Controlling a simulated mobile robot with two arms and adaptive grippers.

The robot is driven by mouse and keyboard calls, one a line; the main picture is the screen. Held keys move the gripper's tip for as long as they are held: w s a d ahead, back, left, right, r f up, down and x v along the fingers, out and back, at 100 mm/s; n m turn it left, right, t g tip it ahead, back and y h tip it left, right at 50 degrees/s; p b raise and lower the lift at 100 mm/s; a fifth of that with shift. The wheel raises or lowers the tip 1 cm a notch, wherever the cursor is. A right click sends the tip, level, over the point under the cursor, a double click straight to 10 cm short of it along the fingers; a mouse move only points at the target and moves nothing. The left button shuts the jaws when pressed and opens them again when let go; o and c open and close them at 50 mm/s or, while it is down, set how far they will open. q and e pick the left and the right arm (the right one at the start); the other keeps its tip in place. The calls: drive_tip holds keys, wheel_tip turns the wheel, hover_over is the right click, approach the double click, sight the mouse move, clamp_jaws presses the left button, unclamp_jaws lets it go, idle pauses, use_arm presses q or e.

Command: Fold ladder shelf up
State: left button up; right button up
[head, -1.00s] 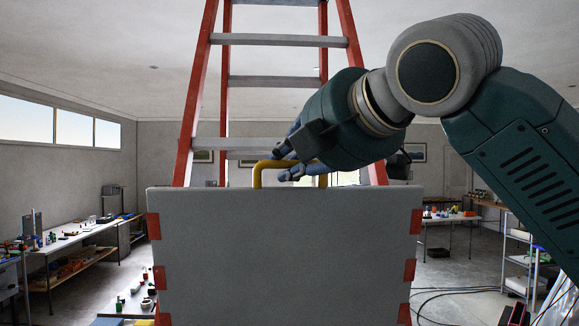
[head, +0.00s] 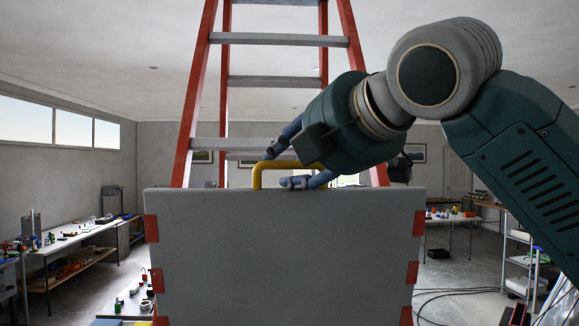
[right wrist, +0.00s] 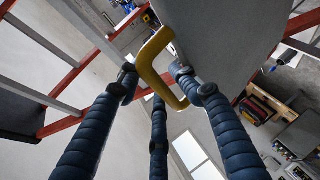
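The red ladder (head: 193,110) with grey rungs stands upright ahead. Its grey shelf panel (head: 285,255) stands raised on edge in front of the ladder, its broad face toward me, with red pieces along both sides. A yellow handle (head: 257,172) rises from the panel's top edge. My right gripper (head: 278,168) is open at the handle, with one finger behind it and others in front. In the right wrist view, the handle (right wrist: 146,55) lies between the spread blue fingers (right wrist: 152,82) near the panel (right wrist: 225,35). My left gripper is out of view.
A long workbench (head: 80,240) with small items is at the left. Another table (head: 450,218) and a white shelf rack (head: 518,265) are at the right. Dark cables (head: 455,293) lie on the floor at the lower right.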

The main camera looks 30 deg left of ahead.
drive_tip(key=v, duration=1.1)
drive_tip(key=shift+d, duration=0.2)
drive_tip(key=shift+s, duration=0.1)
